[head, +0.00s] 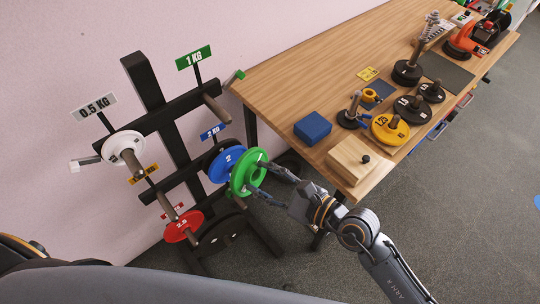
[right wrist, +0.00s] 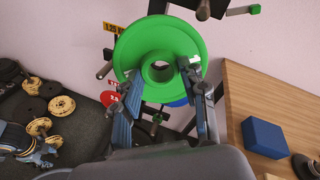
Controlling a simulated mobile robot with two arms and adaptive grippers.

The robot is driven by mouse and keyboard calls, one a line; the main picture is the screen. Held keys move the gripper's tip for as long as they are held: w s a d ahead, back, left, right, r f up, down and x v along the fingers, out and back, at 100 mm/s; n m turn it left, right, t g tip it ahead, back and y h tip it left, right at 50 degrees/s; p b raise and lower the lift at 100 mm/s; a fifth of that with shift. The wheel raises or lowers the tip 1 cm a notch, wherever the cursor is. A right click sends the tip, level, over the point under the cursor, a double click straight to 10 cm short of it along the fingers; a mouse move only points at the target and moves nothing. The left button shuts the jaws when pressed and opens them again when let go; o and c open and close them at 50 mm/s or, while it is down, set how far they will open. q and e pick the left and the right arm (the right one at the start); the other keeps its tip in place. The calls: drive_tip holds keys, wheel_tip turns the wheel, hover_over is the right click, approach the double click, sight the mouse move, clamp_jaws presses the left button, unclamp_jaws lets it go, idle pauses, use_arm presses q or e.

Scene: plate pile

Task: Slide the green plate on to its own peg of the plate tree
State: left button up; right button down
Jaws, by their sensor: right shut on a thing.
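The green plate (head: 239,184) is held upright in front of the plate tree (head: 150,85), overlapping the blue plate (head: 219,169) in the head view. My right gripper (head: 266,180) is shut on the green plate. In the right wrist view its fingers (right wrist: 162,75) lie on both sides of the plate's hub, and the green plate (right wrist: 150,40) has an open centre hole. The peg (head: 214,107) under the green 1 KG sign (head: 194,58) is bare, above and left of the held plate.
A white plate (head: 122,147) sits on the upper left peg and a red plate (head: 184,227) on a lower one. A wooden table (head: 300,70) stands close on the right, with a blue box (head: 312,128) and several weights.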

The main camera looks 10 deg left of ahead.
sight(258, 149)
drive_tip(key=r+t, duration=0.1)
drive_tip(key=w+r+m+t, duration=0.1)
drive_tip(key=t, duration=0.1)
drive_tip(key=w+r+m+t, duration=0.1)
drive_tip(key=shift+w+d+r+p, duration=0.1)
drive_tip(key=shift+d+r+p, duration=0.15)
drive_tip(key=shift+r+p, duration=0.1)
drive_tip(key=shift+w+d+r+m+t, duration=0.15)
drive_tip(key=shift+w+m+t, duration=0.15)
drive_tip(key=shift+t, duration=0.1)
drive_tip(key=shift+s, duration=0.15)
drive_tip(key=shift+w+a+r, duration=0.1)
drive_tip(key=shift+w+a, duration=0.4)
drive_tip(key=shift+a, duration=0.05)
drive_tip(key=shift+p+x, duration=0.35)
drive_tip(key=shift+x, duration=2.4)
drive_tip(key=shift+p, duration=0.35)
drive_tip(key=shift+a, duration=0.15)
drive_tip(key=shift+x, duration=1.9)
